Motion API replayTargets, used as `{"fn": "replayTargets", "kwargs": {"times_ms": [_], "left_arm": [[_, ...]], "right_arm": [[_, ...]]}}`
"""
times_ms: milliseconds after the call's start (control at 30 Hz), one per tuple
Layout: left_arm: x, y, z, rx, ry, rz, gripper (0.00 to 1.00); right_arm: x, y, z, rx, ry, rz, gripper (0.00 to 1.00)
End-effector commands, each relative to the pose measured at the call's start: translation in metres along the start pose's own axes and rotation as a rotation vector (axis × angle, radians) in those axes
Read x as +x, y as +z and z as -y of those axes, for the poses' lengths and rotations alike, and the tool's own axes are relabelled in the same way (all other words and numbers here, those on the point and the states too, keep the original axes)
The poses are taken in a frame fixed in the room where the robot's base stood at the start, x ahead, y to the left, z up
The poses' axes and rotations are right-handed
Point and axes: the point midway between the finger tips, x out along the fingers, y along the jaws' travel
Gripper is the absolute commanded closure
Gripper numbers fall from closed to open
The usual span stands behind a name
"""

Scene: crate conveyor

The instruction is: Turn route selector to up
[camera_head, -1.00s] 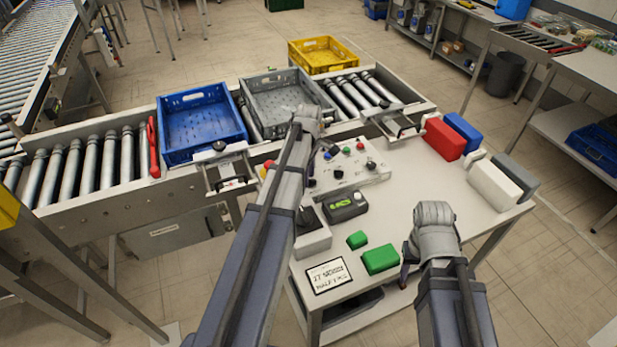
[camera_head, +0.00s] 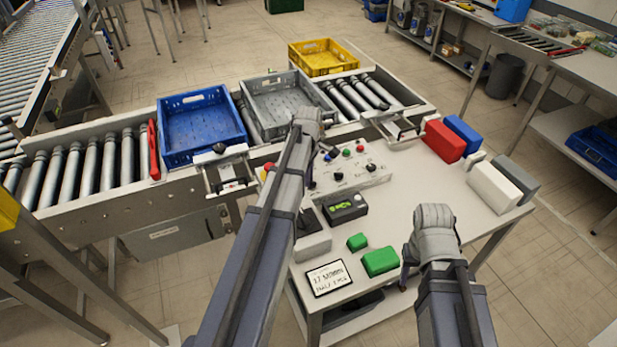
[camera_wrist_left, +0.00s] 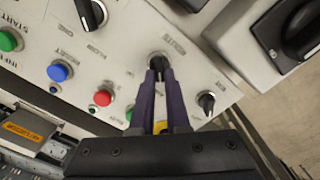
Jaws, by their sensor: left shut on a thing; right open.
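The control panel (camera_head: 352,180) stands on the white table beside the conveyor, with small black knobs and coloured buttons. In the left wrist view, my left gripper (camera_wrist_left: 158,78) points at the panel and its dark fingers are shut on a black selector knob (camera_wrist_left: 158,59). Its printed label is too blurred to read, and the knob's pointing direction is hidden by the fingers. Another knob (camera_wrist_left: 207,102) is to the right, and one (camera_wrist_left: 91,14) is to the upper left. In the head view my left arm hides its fingertips. My right gripper (camera_head: 406,272) is open over the table's front edge.
Green blocks (camera_head: 380,262), a display card (camera_head: 329,278) and a black device (camera_head: 345,207) lie near my arms. Red, blue, white and grey blocks line the table's right side.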

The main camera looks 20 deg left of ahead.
Motion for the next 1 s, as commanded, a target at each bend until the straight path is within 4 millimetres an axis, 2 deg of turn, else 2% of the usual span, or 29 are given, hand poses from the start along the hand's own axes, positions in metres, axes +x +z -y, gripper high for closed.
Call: {"fn": "replayTargets", "kwargs": {"times_ms": [267,1000], "left_arm": [[0.0000,0.0001,-0.0015,0.127,0.000,0.000,1.00],[0.0000,0.0033,-0.0076,0.817,0.000,0.000,1.00]], "right_arm": [[0.0000,0.0000,0.0000,0.000,0.000,0.000,0.50],[0.0000,0.0000,0.0000,0.000,0.000,0.000,0.50]]}}
